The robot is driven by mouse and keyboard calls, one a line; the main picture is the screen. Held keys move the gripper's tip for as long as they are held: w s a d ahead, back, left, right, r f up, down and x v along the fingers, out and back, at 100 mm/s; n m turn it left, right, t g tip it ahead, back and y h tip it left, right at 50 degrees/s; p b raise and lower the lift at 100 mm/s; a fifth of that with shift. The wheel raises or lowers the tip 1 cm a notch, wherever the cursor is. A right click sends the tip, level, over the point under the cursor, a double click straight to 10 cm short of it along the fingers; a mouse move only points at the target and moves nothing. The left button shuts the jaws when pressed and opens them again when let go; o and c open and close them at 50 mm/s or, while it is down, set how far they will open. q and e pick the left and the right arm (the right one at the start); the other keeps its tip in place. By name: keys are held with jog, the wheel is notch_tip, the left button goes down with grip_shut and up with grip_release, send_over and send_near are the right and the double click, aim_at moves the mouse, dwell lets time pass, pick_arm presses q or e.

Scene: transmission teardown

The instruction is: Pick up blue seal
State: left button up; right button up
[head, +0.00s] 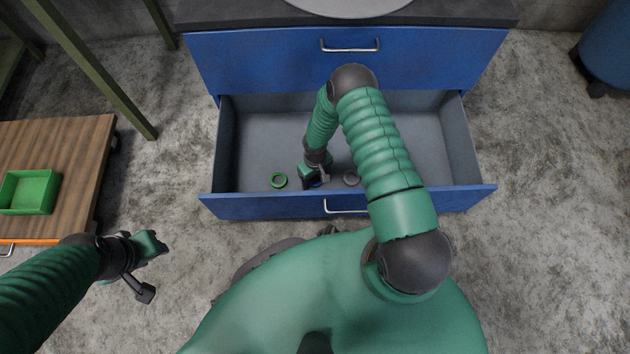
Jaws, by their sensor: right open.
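The blue seal (316,183) lies in the open drawer (262,140), near its front wall, and is mostly hidden by my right gripper. My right gripper (314,181) reaches down into the drawer right at the seal, with its jaws open. I cannot tell whether the fingers touch the seal. My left gripper (150,268) hangs over the floor at the left, away from the drawer, with its two fingers spread apart and nothing between them.
The drawer's front wall (270,206) is close. A wooden cart (60,150) at the left carries a green bin (30,207).

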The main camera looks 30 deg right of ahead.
jog(key=c, duration=1.5)
jog(key=shift+o, duration=0.2)
jog(key=shift+r, duration=0.15)
